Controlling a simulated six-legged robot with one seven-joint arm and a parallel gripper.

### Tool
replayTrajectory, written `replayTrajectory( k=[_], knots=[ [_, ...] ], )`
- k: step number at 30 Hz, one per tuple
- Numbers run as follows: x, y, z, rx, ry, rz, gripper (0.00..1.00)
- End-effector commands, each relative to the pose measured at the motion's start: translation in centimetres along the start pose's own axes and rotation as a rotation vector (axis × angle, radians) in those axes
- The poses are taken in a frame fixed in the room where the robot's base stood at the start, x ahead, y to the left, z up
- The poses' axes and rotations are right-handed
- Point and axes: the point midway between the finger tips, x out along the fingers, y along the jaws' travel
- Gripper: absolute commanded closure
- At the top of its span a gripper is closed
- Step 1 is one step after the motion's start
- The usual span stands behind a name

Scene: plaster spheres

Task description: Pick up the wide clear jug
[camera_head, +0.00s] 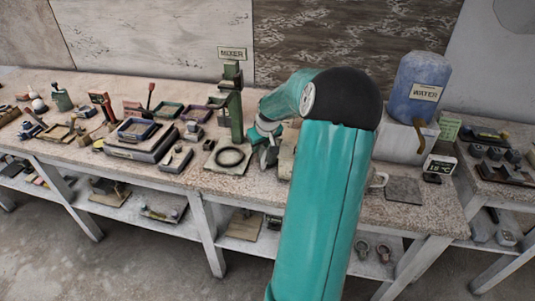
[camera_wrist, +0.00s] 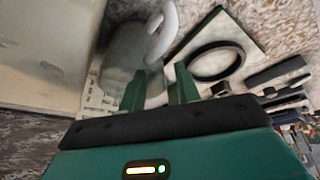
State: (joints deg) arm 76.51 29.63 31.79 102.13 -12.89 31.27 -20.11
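In the wrist view a wide, greyish see-through vessel (camera_wrist: 122,48), which looks like the clear jug, stands at the upper left with a pale curved handle (camera_wrist: 163,30) on its right side. My gripper (camera_wrist: 160,82) is open, its two green fingers apart. The fingertips are close to the jug's handle side, with the handle's lower end appearing between them; I cannot tell whether they touch. In the head view my gripper (camera_head: 267,155) is low over the bench, partly hidden by my arm. My arm hides most of the jug there.
A black ring (camera_head: 230,157) lies on a flat plate beside my gripper. A green stand with a MIXER sign (camera_head: 232,54) rises behind it. Trays and tools crowd the bench to the left. A blue container (camera_head: 417,88) stands at the right, near a small display (camera_head: 439,166).

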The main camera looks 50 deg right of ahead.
Motion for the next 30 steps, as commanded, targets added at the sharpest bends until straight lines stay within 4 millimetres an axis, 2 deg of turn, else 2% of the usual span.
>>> replayTrajectory(
  k=[3,6,14,19,30],
  knots=[
    [2.0,-0.1,-0.1,0.0,-0.001,-0.003,0.67],
    [3.0,-0.1,-0.2,-0.001,-0.001,-0.001,0.67],
    [3.2,-0.1,-0.1,0.0,0.0,0.0,0.67],
    [3.2,-0.1,-0.1,0.0,0.0,0.0,1.0],
    [3.1,0.0,-0.2,0.0,0.001,0.001,1.0]
  ],
)
